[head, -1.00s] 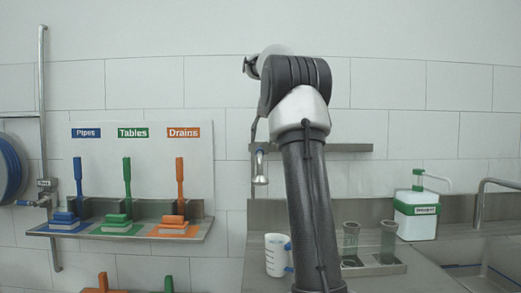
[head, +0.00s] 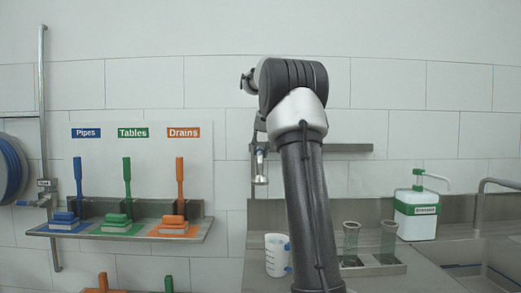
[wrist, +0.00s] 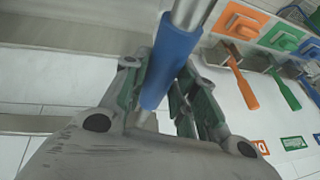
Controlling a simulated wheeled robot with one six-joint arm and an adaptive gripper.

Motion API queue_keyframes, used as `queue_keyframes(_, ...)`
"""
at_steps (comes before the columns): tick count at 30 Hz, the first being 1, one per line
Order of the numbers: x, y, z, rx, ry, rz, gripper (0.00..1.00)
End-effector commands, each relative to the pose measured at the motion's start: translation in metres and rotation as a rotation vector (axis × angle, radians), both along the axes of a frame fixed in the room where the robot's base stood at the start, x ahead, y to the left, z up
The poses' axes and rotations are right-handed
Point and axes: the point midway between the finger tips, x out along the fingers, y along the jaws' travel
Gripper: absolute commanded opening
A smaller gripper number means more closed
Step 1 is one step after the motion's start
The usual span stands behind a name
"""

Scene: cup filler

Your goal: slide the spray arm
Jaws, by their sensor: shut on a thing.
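In the wrist view a metal tube (wrist: 193,12) with a blue sleeve (wrist: 172,62) runs between my fingers; it looks like the spray arm. My gripper (wrist: 163,78) is shut on the blue sleeve, with one finger on each side. In the head view a metal spray nozzle (head: 260,170) hangs pointing down by the left end of the wall shelf, just left of my arm. My gripper's fingers cannot be made out clearly in the head view.
A white measuring cup (head: 276,262) stands on the counter beside my arm. Two clear cylinders (head: 387,243) and a white dispenser bottle (head: 415,220) stand to the right, near a sink. A brush rack (head: 195,236) is on the wall at left.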

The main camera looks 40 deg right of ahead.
Motion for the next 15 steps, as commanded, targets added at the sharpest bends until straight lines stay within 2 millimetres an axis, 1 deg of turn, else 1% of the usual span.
queue_keyframes(2,0.0,0.0,0.0,0.0,0.0,0.0,0.0)
queue_keyframes(4,-0.004,-0.005,0.0,0.0,0.0,-0.001,0.0)
queue_keyframes(9,-0.024,-0.032,0.0,0.001,0.001,-0.005,0.0)
queue_keyframes(12,-0.033,-0.043,0.0,0.0,0.0,-0.003,0.0)
queue_keyframes(15,-0.036,-0.048,0.0,-0.001,0.0,-0.001,0.0)
